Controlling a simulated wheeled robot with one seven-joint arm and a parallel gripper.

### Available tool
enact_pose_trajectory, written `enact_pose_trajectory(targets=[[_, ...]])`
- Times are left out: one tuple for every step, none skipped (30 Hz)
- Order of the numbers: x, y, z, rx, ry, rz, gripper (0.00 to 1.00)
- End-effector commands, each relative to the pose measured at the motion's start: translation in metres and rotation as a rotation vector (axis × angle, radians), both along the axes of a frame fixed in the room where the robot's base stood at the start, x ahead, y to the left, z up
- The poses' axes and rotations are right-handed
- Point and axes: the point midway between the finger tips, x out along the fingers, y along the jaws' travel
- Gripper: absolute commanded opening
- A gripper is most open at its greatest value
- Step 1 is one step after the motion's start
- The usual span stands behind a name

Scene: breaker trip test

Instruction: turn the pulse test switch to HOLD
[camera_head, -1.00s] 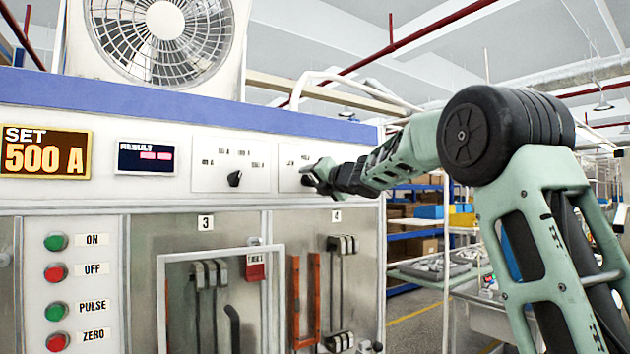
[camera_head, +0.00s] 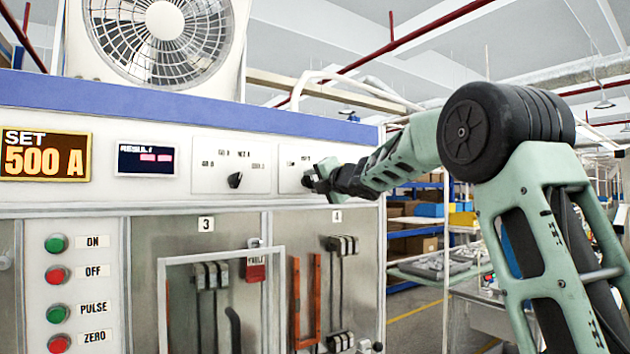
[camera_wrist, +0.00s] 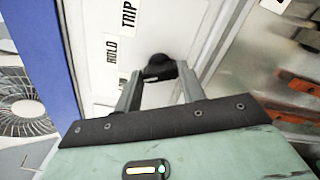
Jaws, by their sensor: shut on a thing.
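The pulse test switch is a black knob (camera_wrist: 158,66) on a white panel (camera_head: 288,154) at the right end of the test bench front. My gripper (camera_head: 316,181) is at this panel and is shut on the knob. In the wrist view my two grey fingers (camera_wrist: 161,78) are on either side of the knob. I cannot tell which label the knob points to.
A second black knob (camera_head: 235,180) sits on the panel to the left. An orange SET 500 A display (camera_head: 46,153) and a small result display (camera_head: 146,160) are further left. A white frame (camera_head: 162,300), copper-coloured bars (camera_head: 296,300) and several push buttons (camera_head: 56,243) are below.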

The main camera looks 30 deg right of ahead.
Motion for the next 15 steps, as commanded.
enact_pose_trajectory(targets=[[-0.0001, -0.0006, 0.0011, 0.041, 0.003, -0.001, 0.17], [-0.0001, -0.0006, 0.0012, 0.067, 0.004, -0.001, 0.17], [0.0, -0.0007, 0.0013, 0.102, 0.005, -0.002, 0.17], [0.0, -0.0007, 0.0013, 0.127, 0.006, -0.002, 0.17], [-0.0001, -0.0007, 0.0012, 0.151, 0.007, -0.002, 0.17], [-0.0001, -0.0008, 0.001, 0.183, 0.009, -0.002, 0.17], [-0.0001, -0.0009, 0.0009, 0.207, 0.009, -0.002, 0.17], [-0.0001, -0.0009, 0.0008, 0.23, 0.01, -0.002, 0.17], [-0.0001, -0.0009, 0.0007, 0.26, 0.011, -0.002, 0.17], [-0.0001, -0.0009, 0.0006, 0.28, 0.012, -0.002, 0.17], [-0.0001, -0.001, 0.0005, 0.3, 0.013, -0.002, 0.17], [-0.0001, -0.001, 0.0005, 0.324, 0.013, -0.002, 0.17], [-0.0001, -0.001, 0.0005, 0.342, 0.014, -0.002, 0.17], [-0.0001, -0.001, 0.0005, 0.358, 0.014, -0.002, 0.17], [-0.0001, -0.001, 0.0005, 0.38, 0.014, -0.002, 0.17]])
